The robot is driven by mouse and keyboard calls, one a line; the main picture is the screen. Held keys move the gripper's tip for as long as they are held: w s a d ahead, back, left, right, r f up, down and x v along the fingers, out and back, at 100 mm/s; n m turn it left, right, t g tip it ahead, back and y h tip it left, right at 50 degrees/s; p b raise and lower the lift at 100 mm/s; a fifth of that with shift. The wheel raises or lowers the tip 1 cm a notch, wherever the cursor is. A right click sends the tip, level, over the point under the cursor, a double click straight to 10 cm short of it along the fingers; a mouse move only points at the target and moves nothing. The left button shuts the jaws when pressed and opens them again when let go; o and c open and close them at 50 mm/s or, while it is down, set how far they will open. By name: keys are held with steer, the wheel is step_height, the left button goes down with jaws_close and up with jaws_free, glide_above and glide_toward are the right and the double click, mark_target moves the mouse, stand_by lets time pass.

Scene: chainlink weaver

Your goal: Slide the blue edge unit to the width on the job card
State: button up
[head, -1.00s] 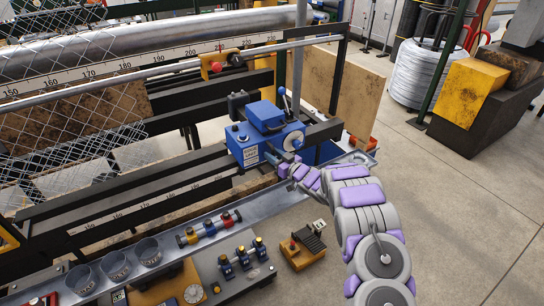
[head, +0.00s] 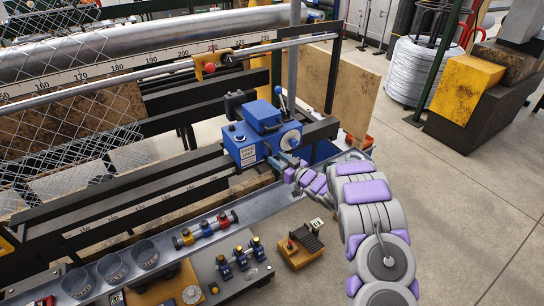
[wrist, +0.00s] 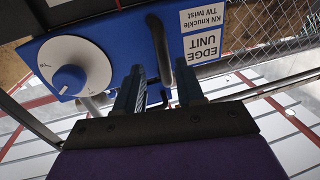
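The blue edge unit (head: 247,156) sits on the dark rail at the right end of the machine, upright, with a dial and lever on it. The wrist view shows its blue face with a white "EDGE UNIT" label (wrist: 202,45), a round white dial (wrist: 75,75) and a dark bar handle (wrist: 157,45). My gripper (wrist: 160,88) is at the unit's front, its two fingers apart on either side of the handle's lower end, with gaps visible. In the head view my gripper (head: 287,168) is small and its fingers are hard to make out. I cannot identify the job card.
A number scale (head: 100,75) runs along the upper beam, and a second scale (head: 150,200) along the lower rail. A red-and-yellow pointer (head: 211,66) sits on the upper rod. Several grey cups (head: 112,268) and a small stand (head: 301,247) are in front. Wire mesh (head: 65,110) hangs left.

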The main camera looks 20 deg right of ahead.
steer(key=v, duration=1.3)
steer(key=shift+w+d, duration=0.1)
steer(key=d+r+m+g+h+b, duration=0.1)
steer(key=d+r+m+g+h, duration=0.2)
steer(key=d+h, duration=0.4)
steer(key=s+a+r+m+g+h+b, duration=0.2)
steer(key=s+r+g+h, duration=0.4)
steer(key=s, duration=0.4)
steer(key=s+a+g+y, duration=0.1)
steer(key=s+a+g, duration=0.2)
steer(key=s+a, duration=0.4)
steer(key=s+a+r+g+y+b, duration=0.1)
steer(key=s+a, duration=0.6)
steer(key=s, duration=1.1)
steer(key=s+a+g+y+b, duration=0.1)
steer(key=s+a+g+y, duration=0.1)
steer(key=s+a+g, duration=0.2)
steer(key=s+a, duration=0.3)
steer(key=s, duration=0.5)
steer(key=shift+s+a+r+g+y, duration=0.25)
steer(key=shift+s+a+g+y, duration=0.1)
steer(key=shift+g+y, duration=0.05)
